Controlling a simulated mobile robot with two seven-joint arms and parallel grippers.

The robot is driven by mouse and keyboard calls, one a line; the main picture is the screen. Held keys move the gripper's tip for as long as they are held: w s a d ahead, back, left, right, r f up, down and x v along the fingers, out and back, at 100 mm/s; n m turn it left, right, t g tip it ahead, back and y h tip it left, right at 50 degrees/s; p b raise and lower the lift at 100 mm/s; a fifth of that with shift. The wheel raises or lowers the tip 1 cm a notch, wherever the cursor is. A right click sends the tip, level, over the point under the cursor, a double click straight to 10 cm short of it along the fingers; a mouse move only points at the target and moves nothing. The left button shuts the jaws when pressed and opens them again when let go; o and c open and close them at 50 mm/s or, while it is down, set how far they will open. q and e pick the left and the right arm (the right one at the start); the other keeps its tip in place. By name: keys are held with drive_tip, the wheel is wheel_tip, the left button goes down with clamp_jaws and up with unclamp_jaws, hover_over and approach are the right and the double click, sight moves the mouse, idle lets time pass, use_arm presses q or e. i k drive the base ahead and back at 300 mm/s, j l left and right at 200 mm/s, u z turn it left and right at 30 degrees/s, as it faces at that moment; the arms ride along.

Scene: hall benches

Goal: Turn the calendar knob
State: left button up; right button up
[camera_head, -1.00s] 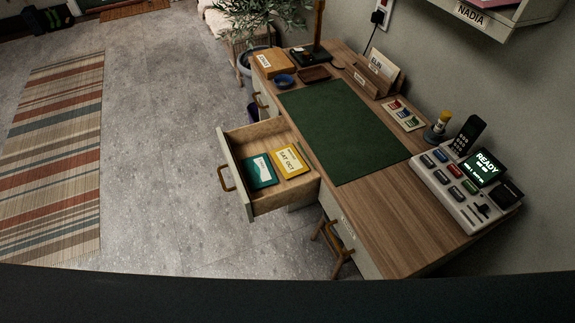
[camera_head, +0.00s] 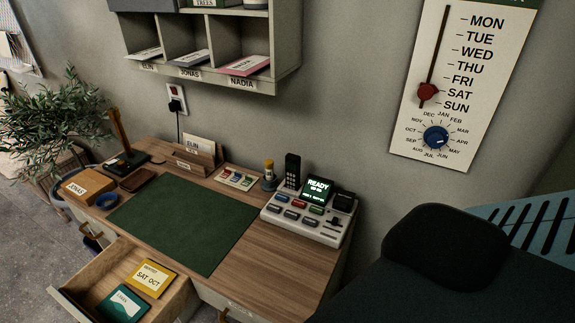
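The calendar board (camera_head: 480,75) hangs on the wall at the upper right. Its round blue calendar knob (camera_head: 435,137) sits low on the board, inside a ring of month names. The small pale mark on the knob is too fine to read surely. Above it a red slider (camera_head: 428,92) stands low on its vertical slot, about level with SAT. A yellow card (camera_head: 150,278) reading SAT OCT lies in the open drawer (camera_head: 70,302). Neither of my grippers shows, and nothing is seen touching the knob.
A desk (camera_head: 265,268) with a green mat (camera_head: 185,222) stands below. A console (camera_head: 305,222) with a READY screen is at its right end. Pigeonholes (camera_head: 285,45) hang left of the board. A large dark shape covers the lower right, below the board.

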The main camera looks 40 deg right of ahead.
sight(436, 138)
drive_tip(key=z, duration=2.2)
drive_tip(key=l, duration=0.5)
drive_tip(key=i+l, duration=0.1)
drive_tip(key=l, duration=0.35)
drive_tip(key=i+l+z, duration=0.1)
drive_tip(key=l, duration=0.4)
